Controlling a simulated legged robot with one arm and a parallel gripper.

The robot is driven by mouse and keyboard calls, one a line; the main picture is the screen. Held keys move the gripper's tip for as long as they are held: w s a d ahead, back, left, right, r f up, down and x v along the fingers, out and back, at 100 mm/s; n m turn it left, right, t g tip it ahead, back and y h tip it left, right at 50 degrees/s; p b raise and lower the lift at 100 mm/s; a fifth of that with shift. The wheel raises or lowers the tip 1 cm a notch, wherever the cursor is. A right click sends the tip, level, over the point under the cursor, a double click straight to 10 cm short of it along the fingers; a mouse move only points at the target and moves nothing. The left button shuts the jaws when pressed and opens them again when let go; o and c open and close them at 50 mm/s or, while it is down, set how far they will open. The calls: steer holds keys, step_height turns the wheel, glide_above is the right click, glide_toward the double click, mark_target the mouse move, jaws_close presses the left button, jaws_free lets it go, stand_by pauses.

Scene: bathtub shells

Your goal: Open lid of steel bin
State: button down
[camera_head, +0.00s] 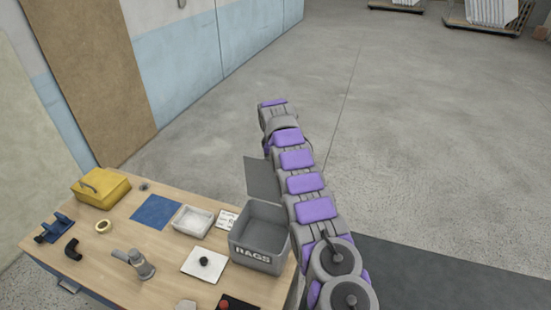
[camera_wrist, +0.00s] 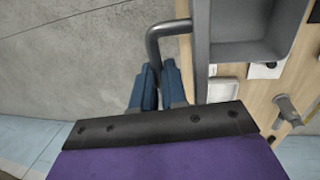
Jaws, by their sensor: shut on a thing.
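The grey steel bin (camera_head: 262,257), marked RAGS, stands at the table's right end. Its inside is visible and looks empty. Its lid (camera_head: 262,180) is raised, a flat dark grey panel at the bin's far side, partly behind my arm. In the wrist view the lid (camera_wrist: 201,50) shows nearly edge-on beside the bin (camera_wrist: 262,62). A bent grey handle (camera_wrist: 153,38) sticks out from the lid. My gripper (camera_wrist: 158,70), with blue fingers, is shut on the handle. The fingers are hidden in the head view.
The wooden table (camera_head: 115,250) holds a yellow box (camera_head: 102,188), a blue mat (camera_head: 155,212), a white tray (camera_head: 193,221), a white plate (camera_head: 204,262) and small fittings. A wall is at the left. Open concrete floor (camera_head: 400,120) lies beyond the table and to the right.

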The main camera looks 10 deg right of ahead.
steer(key=shift+f, duration=0.2)
steer(key=c, duration=1.2)
jaws_free()
steer(key=shift+w+d, duration=0.15)
steer(key=shift+o, duration=0.2)
steer(key=shift+r, duration=0.15)
step_height(320, 180, up, 12)
steer(key=s+a+p, duration=0.1)
steer(key=p, duration=0.2)
steer(key=shift+s+a+p, duration=0.2)
steer(key=shift+s+p, duration=0.15)
steer(key=shift+f, duration=0.2)
